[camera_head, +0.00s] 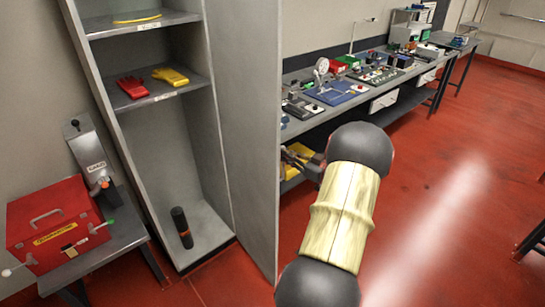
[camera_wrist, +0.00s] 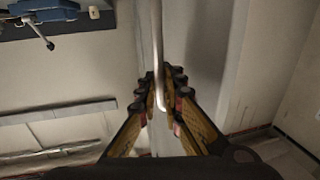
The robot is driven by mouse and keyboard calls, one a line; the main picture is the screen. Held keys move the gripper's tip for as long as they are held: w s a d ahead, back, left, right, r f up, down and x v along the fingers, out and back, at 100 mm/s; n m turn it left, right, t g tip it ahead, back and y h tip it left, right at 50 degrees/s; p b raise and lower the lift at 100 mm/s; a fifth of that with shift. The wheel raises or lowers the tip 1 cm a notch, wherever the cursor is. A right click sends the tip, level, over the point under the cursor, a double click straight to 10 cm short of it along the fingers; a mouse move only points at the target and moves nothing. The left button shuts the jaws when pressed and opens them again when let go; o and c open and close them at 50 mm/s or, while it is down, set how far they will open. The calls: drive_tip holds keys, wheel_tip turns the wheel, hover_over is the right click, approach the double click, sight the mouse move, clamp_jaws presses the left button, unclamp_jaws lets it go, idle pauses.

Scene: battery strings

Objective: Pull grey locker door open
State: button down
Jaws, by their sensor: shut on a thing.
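The grey locker (camera_head: 170,150) stands open in the head view. Its grey door (camera_head: 255,120) is swung out on the right side, and its inner face shows. In the wrist view my gripper (camera_wrist: 163,92) is shut on a thin metal bar, the door handle (camera_wrist: 157,45), which runs between its fingers. The handle's lower end curves near the fingertips. In the head view the handle is hidden behind the door, and my own arm covers part of the area to the right of it.
The locker shelves hold red gloves (camera_head: 133,86) and yellow gloves (camera_head: 171,76); a black cylinder (camera_head: 182,227) stands at the bottom. A red toolbox (camera_head: 58,225) sits on a low table at left. A long workbench (camera_head: 440,62) with devices runs behind the door. Red floor (camera_head: 455,165) is clear at right.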

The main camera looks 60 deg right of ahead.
drive_tip(key=shift+s+d+r+p, duration=0.1)
drive_tip(key=shift+s+d+p, duration=0.15)
drive_tip(key=shift+d, duration=0.9)
drive_tip(key=shift+s+d+p, duration=0.15)
drive_tip(key=shift+s+d, duration=0.2)
drive_tip(key=shift+d, duration=0.8)
drive_tip(key=c, duration=2)
unclamp_jaws()
drive_tip(key=s, duration=0.4)
drive_tip(key=s+a, duration=0.1)
drive_tip(key=s, duration=0.7)
drive_tip(key=shift+a, duration=0.3)
